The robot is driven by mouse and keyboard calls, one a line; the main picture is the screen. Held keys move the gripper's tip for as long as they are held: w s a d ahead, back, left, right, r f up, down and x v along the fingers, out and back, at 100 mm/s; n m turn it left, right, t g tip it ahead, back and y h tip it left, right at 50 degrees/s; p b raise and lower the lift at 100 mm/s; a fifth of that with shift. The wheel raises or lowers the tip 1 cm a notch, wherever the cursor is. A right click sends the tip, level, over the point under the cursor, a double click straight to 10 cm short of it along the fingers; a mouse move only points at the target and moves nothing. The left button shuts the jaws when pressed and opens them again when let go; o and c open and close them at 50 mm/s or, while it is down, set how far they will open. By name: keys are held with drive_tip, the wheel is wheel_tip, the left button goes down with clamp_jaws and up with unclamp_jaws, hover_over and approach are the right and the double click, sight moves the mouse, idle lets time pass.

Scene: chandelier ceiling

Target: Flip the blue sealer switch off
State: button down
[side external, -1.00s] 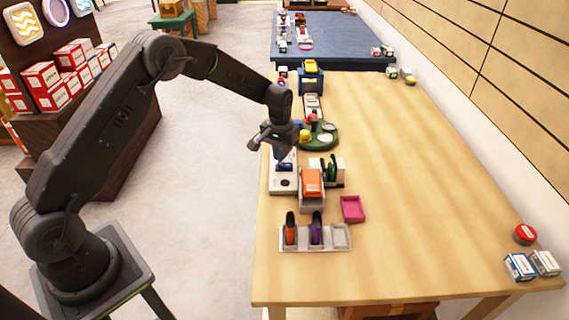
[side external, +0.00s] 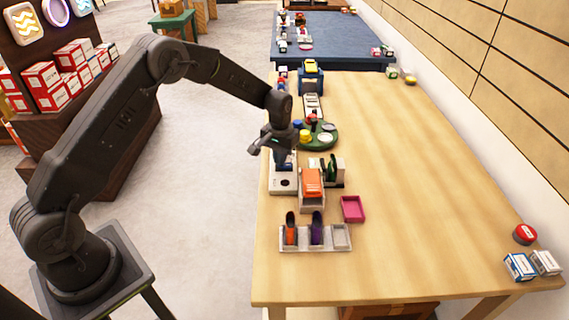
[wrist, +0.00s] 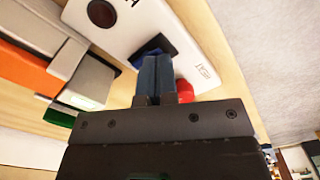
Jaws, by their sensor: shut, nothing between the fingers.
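The white sealer (side external: 284,184) lies near the left edge of the wooden table in the side external view. It also shows in the wrist view (wrist: 190,30), with lettering, a dark round button (wrist: 102,12) and a red part (wrist: 184,90). Its dark blue switch (wrist: 150,48) sits just beyond my fingertips and is partly hidden by them. My gripper (wrist: 156,62) is shut and empty, at the switch; I cannot tell whether it touches. In the side external view my gripper (side external: 282,155) is over the sealer's far end and hides part of it.
An orange-topped device (side external: 312,184) stands close to the sealer's right. A green round tray (side external: 319,142) with small coloured items is beyond it. A grey holder (side external: 341,237) is in front, and a pink tray (side external: 352,209) is to the right. The table's right side is mostly clear.

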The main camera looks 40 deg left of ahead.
drive_tip(key=shift+f, duration=0.35)
drive_tip(key=shift+r, duration=3.55)
drive_tip(key=shift+r, duration=0.1)
drive_tip(key=s+d+r+m+t, duration=0.1)
drive_tip(key=s+d+r+t, duration=0.25)
drive_tip(key=s+r, duration=1.15)
drive_tip(key=s+d+r+m+t, duration=0.1)
drive_tip(key=s+r, duration=0.1)
drive_tip(key=s, duration=0.7)
drive_tip(key=s+d+r+m+t, duration=0.1)
drive_tip(key=s+d+r, duration=0.1)
drive_tip(key=s, duration=0.7)
drive_tip(key=shift+d, duration=0.2)
